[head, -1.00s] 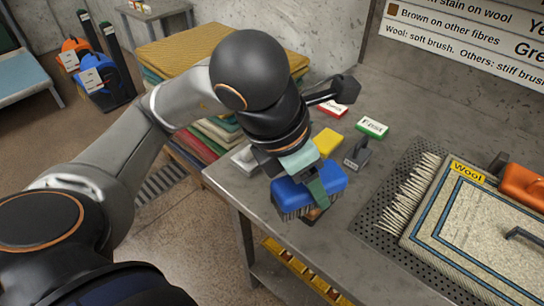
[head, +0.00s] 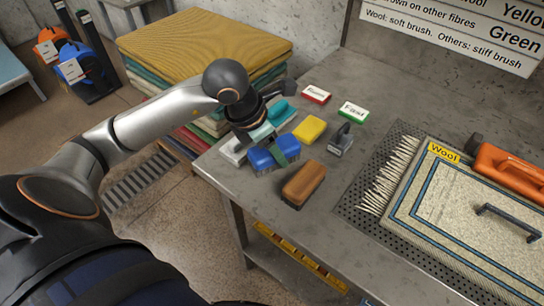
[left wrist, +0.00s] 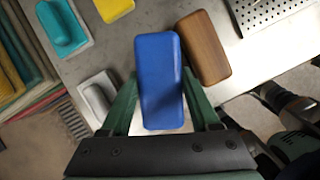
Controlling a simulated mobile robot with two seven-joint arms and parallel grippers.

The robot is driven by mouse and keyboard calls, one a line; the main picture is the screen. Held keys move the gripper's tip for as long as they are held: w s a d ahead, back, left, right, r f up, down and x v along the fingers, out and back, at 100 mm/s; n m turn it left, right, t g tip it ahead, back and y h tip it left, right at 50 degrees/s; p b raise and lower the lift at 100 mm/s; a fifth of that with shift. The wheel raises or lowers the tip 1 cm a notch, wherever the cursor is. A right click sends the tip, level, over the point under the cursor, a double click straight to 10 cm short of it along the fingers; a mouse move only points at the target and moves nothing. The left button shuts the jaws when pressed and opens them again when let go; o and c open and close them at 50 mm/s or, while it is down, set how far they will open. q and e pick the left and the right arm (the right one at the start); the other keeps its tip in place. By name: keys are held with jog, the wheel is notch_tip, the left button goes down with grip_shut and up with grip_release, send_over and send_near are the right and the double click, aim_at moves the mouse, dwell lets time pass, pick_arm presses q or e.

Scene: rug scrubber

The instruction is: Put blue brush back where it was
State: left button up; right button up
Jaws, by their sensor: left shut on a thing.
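The blue brush (head: 262,160) with dark bristles is near the table's front left corner, in my left gripper (head: 274,150). In the left wrist view the blue brush (left wrist: 160,75) lies between the green fingers of my left gripper (left wrist: 160,105), which is shut on it. The brush is upright, bristles down, at or just above the tabletop; I cannot tell whether it touches. A brown wooden brush (head: 303,184) lies just right of it, and a pale grey-white brush (head: 233,151) just left.
A yellow block (head: 309,129), a teal brush (head: 281,111), a grey handled tool (head: 341,140), and red (head: 316,94) and green (head: 353,112) labelled boxes stand behind. The rug scrubber's perforated plate (head: 350,205) is at right.

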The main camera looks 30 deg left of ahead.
aim_at(272, 157)
pick_arm(q)
jog(key=shift+w+a+f, duration=0.35)
jog(key=shift+f, duration=0.2)
jog(key=shift+w+a+f, duration=0.1)
jog(key=shift+a+f, duration=0.05)
jog(key=shift+f, duration=0.8)
jog(key=shift+w+a+f, duration=0.1)
jog(key=shift+f, duration=0.85)
jog(key=shift+f, duration=0.15)
jog(key=o, duration=1.3)
jog(key=shift+r+p, duration=0.25)
jog(key=shift+p, duration=0.05)
jog(key=v, duration=1.1)
jog(key=shift+s+r, duration=0.25)
jog(key=shift+r, duration=0.1)
